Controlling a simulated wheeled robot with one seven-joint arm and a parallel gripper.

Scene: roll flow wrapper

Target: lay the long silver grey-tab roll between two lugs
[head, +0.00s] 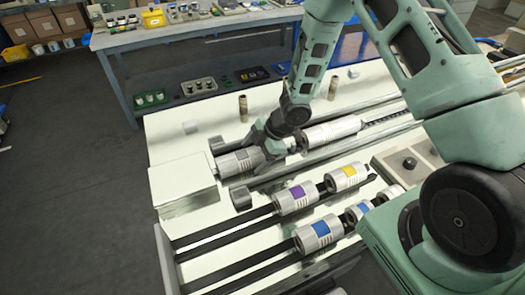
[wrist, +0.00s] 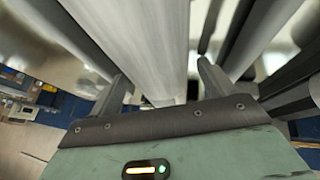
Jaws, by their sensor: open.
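A silver roll with a grey band (head: 238,161) lies at the left end of the long metal track, beside my gripper. A long pale silver roll (head: 332,130) lies in line with it, on the right side of my gripper. My gripper (head: 272,147) is open and low over the track, partly hiding the space between these two. In the wrist view a long silver cylinder (wrist: 150,40) runs between the open fingers (wrist: 165,85); I cannot tell whether they touch it. A dark chain (head: 385,116) runs along the track to the right; its lugs are too small to make out.
Rolls with a purple band (head: 295,198), a yellow band (head: 346,177) and blue bands (head: 318,236) lie on dark rails in front. A white box (head: 183,183) stands at the track's left end. Two brown cylinders (head: 243,107) stand behind. A control box (head: 408,163) is at right.

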